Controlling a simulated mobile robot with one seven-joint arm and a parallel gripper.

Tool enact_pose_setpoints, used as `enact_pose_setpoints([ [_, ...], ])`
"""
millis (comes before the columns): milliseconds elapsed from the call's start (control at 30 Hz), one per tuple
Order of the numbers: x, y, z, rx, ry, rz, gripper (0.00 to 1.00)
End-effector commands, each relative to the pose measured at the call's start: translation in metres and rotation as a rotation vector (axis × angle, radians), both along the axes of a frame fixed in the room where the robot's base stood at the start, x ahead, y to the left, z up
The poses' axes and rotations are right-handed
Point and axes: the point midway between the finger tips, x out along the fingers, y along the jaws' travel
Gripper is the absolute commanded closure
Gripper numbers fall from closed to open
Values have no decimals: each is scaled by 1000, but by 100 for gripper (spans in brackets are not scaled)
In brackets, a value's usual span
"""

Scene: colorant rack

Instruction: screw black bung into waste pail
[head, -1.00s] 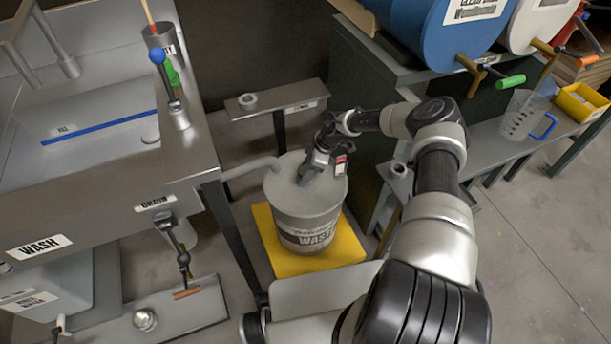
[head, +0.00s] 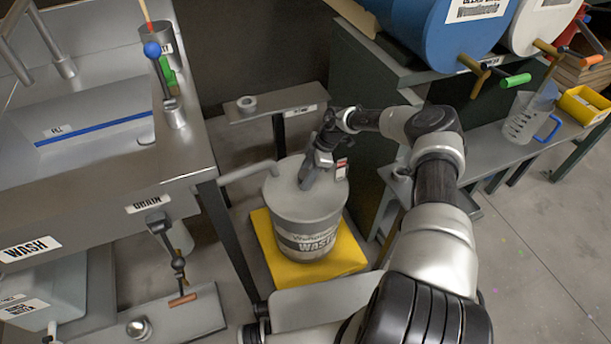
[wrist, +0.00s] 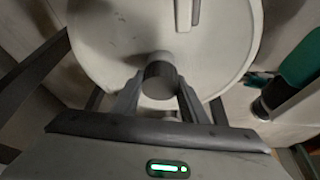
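The grey waste pail (head: 308,232), labelled WASTE, stands upright with a flat pale lid. My gripper (head: 305,184) points down at the lid, near its middle, in the head view. In the wrist view my gripper (wrist: 160,82) has a finger on each side of the dark, short cylindrical bung (wrist: 160,80) and appears shut on it. The bung overlaps the near part of the pail's lid (wrist: 105,45) in that view. Its lower end and the pail's opening are hidden, so I cannot tell how deep it sits.
The pail stands on a yellow platform (head: 345,262). A steel sink bench (head: 85,195) is at the left, and a low shelf with a small ring (head: 246,103) is behind. At the right are a green cabinet, drums (head: 430,35) and a clear jug (head: 525,115).

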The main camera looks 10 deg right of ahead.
Motion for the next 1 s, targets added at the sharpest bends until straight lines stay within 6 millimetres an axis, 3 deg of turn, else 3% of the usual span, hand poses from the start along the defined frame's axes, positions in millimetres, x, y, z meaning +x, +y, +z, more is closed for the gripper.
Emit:
enact_pose_setpoints([
  [1000, 0, 0, 3, -1, 0, -380, 83],
])
